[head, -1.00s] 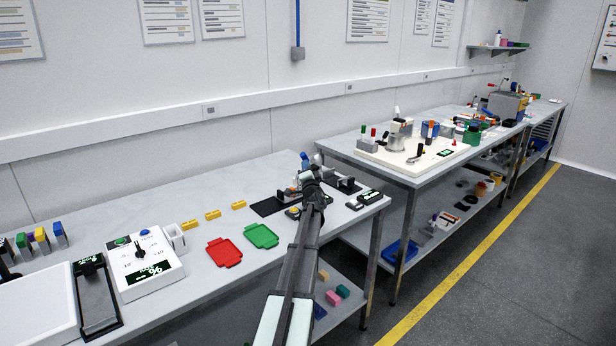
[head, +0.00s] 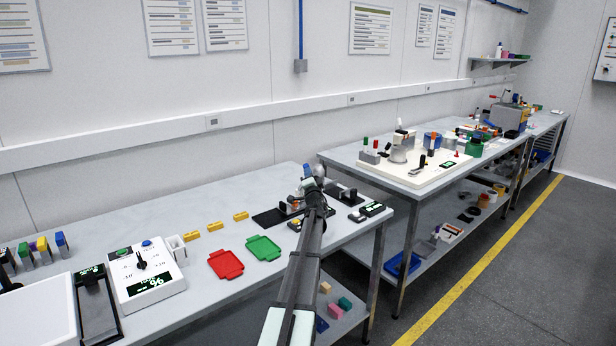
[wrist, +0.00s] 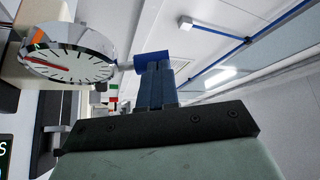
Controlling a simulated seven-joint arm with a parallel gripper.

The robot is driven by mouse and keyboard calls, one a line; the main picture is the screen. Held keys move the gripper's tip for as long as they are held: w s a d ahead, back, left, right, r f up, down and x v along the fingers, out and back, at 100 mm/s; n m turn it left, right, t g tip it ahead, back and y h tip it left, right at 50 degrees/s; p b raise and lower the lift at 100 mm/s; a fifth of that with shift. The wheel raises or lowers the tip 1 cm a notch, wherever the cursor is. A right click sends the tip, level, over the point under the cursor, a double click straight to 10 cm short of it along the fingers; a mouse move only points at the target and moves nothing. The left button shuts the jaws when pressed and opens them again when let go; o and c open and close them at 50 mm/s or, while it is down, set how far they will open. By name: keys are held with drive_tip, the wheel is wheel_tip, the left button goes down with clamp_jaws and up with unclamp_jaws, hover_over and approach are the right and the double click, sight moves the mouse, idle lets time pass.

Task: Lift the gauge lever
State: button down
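The dial gauge (wrist: 68,58) has a white face with a red needle and shows at the upper left of the wrist view. A short pale rod runs from it to a bright blue lever end (wrist: 150,57). In the head view the gauge (head: 319,171) is small and partly behind my gripper (head: 309,178). In the wrist view the dark blue fingers of my gripper (wrist: 158,68) lie side by side, nearly together, with their tips at the blue lever end. The fingers look shut, and I see no grip around the lever. The exact contact is hidden.
A black mat (head: 268,219) with small fixtures lies around the gauge stand. A green tray (head: 263,249) and a red tray (head: 226,264) lie nearer on the bench. Several yellow blocks (head: 215,225) sit behind them. A second bench (head: 336,157) stands to the right across a gap.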

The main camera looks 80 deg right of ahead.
drive_tip(key=shift+s+d+r, duration=0.1)
drive_tip(key=shift+r, duration=0.05)
drive_tip(key=s+d, duration=0.1)
drive_tip(key=s+d+r, duration=0.2)
drive_tip(key=shift+s+d, duration=0.4)
idle(0.4)
drive_tip(key=s+a+r, duration=0.1)
drive_tip(key=a+r, duration=0.1)
drive_tip(key=a, duration=0.4)
drive_tip(key=s+a+r, duration=0.2)
drive_tip(key=a, duration=0.5)
drive_tip(key=shift+s, duration=0.25)
